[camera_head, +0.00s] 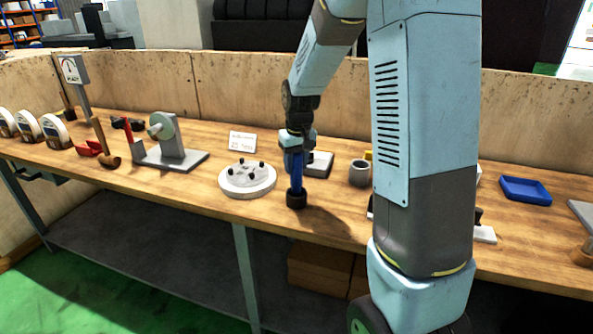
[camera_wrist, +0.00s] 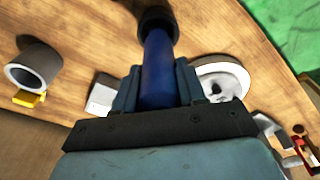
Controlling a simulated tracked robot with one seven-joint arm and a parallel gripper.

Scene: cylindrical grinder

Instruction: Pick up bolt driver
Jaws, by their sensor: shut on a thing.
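The bolt driver (camera_head: 296,178) has a blue body and a dark, wider foot. It is upright over the wooden workbench, near the front edge, right of a round white plate. Its foot is at or just above the bench top; I cannot tell if it touches. My gripper (camera_head: 293,150) points down and is shut on the upper part of the driver. In the wrist view the blue driver (camera_wrist: 158,70) lies between the two fingers of my gripper (camera_wrist: 157,88). The driver's top end is hidden by the gripper.
The round white plate (camera_head: 247,179) with several black knobs stands close left. A blue tray (camera_head: 525,190) lies farther right. A bench grinder-like fixture (camera_head: 172,147) stands left.

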